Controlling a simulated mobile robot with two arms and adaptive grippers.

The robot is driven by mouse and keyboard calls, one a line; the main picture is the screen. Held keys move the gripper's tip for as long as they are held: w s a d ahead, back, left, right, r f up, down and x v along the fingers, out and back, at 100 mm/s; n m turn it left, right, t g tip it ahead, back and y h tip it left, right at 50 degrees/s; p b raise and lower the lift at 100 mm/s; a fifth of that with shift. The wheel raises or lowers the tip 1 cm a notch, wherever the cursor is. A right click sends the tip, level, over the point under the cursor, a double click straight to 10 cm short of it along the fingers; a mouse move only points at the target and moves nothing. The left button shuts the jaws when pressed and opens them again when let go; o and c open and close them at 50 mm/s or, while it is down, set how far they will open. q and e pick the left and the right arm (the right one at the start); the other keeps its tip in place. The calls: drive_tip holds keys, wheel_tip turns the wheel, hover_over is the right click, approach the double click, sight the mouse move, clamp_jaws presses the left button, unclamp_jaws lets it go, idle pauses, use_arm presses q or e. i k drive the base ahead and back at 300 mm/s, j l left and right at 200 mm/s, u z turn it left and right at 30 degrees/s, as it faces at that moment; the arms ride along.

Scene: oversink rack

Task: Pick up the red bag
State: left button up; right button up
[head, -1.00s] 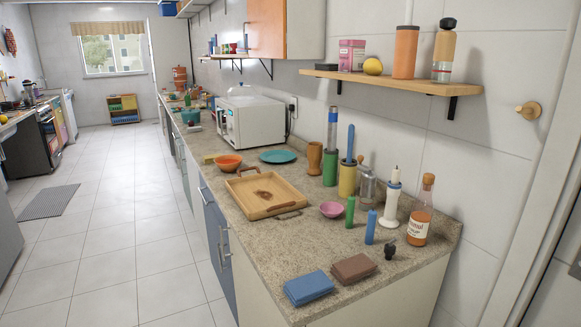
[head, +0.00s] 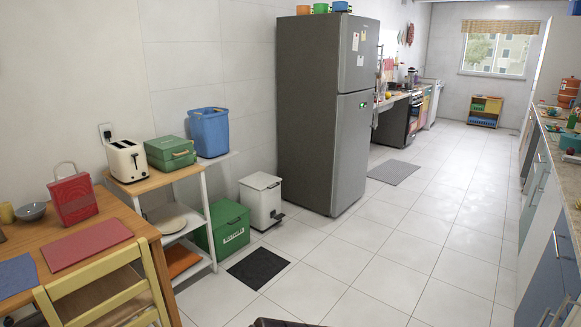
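The red bag (head: 74,200) stands upright on the wooden table at the far left of the head view. It is a small box-shaped bag with a looped handle on top. A flat red placemat (head: 88,243) lies on the table just in front of it. Neither of my grippers shows in the head view, so nothing is seen near the bag or holding it.
A yellow chair (head: 103,297) stands at the table's near side. A dark mat (head: 258,268) lies on the floor. The tiled floor right of it is clear.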

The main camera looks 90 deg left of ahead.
sight(74, 197)
drive_tip(key=u, duration=4.15)
drive_tip(key=i+l+z, duration=0.55)
drive_tip(key=i+z, duration=0.7)
drive_tip(key=i+l+z, duration=0.1)
drive_tip(key=i+z, duration=0.2)
drive_tip(key=i, duration=1.25)
drive_tip(key=i+u, duration=0.25)
drive_tip(key=u, duration=0.15)
drive_tip(key=i+u, duration=0.25)
drive_tip(key=u, duration=0.2)
drive_tip(key=i+l+u, duration=0.15)
drive_tip(key=u, duration=0.25)
